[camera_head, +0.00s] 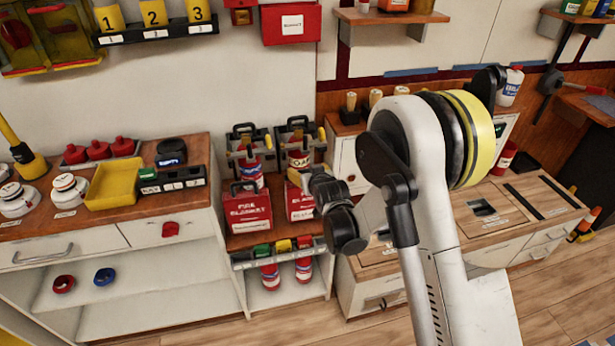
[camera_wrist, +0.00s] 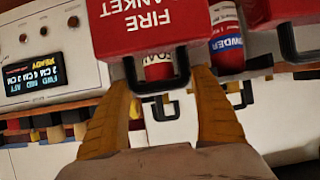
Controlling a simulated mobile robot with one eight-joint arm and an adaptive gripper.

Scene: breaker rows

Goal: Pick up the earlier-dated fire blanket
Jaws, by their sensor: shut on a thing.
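Two red fire blanket boxes with white lettering and black handles are on the small middle stand. The left box (camera_head: 248,211) is apart from my gripper. The right box (camera_head: 299,205) is at my gripper (camera_head: 297,179) and partly hidden by my wrist. In the wrist view the held box (camera_wrist: 150,25) appears upside down, and my gripper (camera_wrist: 162,85) has its two yellow-brown fingers shut at its black handle. The other box (camera_wrist: 272,10) shows at the upper right. I cannot read a date on either box. I cannot tell whether the held box touches the shelf.
Fire extinguishers in grey holders (camera_head: 247,150) stand behind the boxes. Coloured blocks (camera_head: 283,246) line the stand's front edge. A cabinet with a yellow tray (camera_head: 112,184) is at the left. A wooden-topped counter (camera_head: 530,205) is at the right.

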